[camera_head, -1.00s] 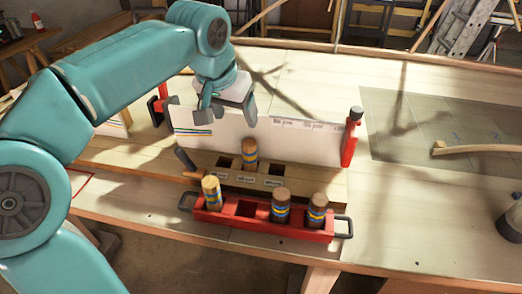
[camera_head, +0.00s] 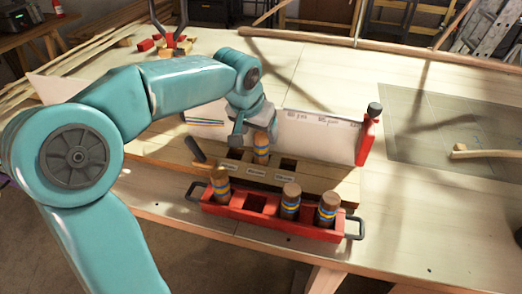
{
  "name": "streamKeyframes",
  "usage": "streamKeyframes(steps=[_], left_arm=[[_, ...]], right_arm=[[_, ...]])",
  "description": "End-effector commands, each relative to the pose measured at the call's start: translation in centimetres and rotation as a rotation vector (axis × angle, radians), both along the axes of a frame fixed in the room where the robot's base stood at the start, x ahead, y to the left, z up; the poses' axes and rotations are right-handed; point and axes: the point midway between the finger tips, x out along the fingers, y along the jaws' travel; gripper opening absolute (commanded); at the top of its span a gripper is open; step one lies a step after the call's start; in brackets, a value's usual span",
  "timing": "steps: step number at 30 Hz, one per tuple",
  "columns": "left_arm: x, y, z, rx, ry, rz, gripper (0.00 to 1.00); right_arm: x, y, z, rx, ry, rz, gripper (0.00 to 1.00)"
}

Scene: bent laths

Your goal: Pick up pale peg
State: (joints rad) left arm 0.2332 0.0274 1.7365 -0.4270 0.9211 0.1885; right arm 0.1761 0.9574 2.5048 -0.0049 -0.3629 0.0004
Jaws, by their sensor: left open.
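Another banded peg (camera_head: 261,147) stands upright in the middle slot of the labelled wooden block (camera_head: 320,182) behind the tray. My left gripper (camera_head: 256,137) points down at this peg's top, open. I cannot tell whether its fingers straddle the peg or hang in front of or behind it. My right gripper is not in view.
A white panel (camera_head: 315,133) stands behind the block, with a red post (camera_head: 368,138) at its right end. A dark handle (camera_head: 196,150) lies at the block's left. The table between is largely clear.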

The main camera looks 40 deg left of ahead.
Motion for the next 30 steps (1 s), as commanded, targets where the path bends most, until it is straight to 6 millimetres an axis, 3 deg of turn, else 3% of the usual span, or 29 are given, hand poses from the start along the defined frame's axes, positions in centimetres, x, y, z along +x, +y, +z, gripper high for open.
streamKeyframes(steps=[6,14,15,20,21,30], left_arm=[[1.3,0.4,-3.2,0.0,0.004,0.0,0.71],[1.6,0.5,-3.5,0.0,0.001,0.0,0.71],[1.6,0.5,-3.5,0.0,0.001,-0.001,0.68],[1.6,0.4,-3.5,0.0,0.002,-0.001,0.16],[1.6,0.4,-3.5,0.0,0.002,-0.001,0.1],[1.6,0.5,-3.3,0.0,0.001,-0.001,0.1]], right_arm=[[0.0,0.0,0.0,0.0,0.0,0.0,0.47],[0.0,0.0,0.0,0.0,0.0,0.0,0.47],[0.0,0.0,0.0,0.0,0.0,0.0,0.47],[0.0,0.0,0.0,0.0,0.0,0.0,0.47],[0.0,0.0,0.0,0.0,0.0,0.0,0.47],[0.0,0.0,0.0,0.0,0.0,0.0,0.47]])
